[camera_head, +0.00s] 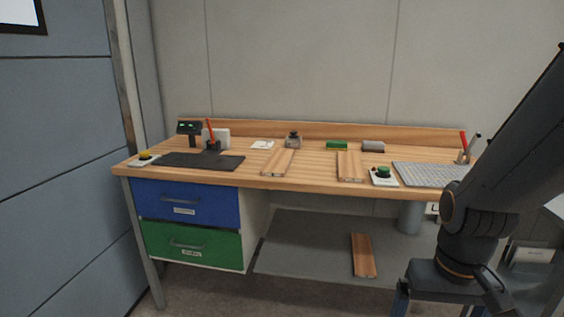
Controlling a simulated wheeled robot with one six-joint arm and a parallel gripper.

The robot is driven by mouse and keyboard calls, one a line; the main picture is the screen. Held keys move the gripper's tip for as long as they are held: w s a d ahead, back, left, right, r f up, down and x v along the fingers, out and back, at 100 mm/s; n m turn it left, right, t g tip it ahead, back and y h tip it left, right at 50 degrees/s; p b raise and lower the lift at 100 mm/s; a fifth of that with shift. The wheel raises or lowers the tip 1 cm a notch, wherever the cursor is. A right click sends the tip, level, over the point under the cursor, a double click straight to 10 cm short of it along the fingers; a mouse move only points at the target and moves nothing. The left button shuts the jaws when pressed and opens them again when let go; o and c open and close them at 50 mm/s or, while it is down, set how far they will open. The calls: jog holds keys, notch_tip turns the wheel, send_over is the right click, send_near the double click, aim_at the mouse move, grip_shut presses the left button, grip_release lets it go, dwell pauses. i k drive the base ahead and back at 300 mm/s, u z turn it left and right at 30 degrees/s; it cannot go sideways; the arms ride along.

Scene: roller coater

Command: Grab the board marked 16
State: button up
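Three wooden boards are in the head view. One board (278,162) lies on the bench top left of the middle. A second board (350,167) lies on the bench top farther right, near the front edge. A third board (363,255) lies on the grey lower shelf (300,245). I cannot read any number on them, so I cannot tell which is marked 16. My gripper is not in view; only lower parts of my arm show at the right.
The bench top (255,180) also holds a black mat (200,161), a green button box (383,175), a grey perforated tray (430,174) and small items along the back. Blue (185,200) and green (190,245) drawers are below left. The shelf left of its board is clear.

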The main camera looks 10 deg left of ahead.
aim_at(277, 164)
jog(key=z, duration=0.3)
jog(key=i, duration=0.95)
jog(key=u, duration=0.5)
jog(key=i, duration=0.6)
jog(key=u, duration=0.65)
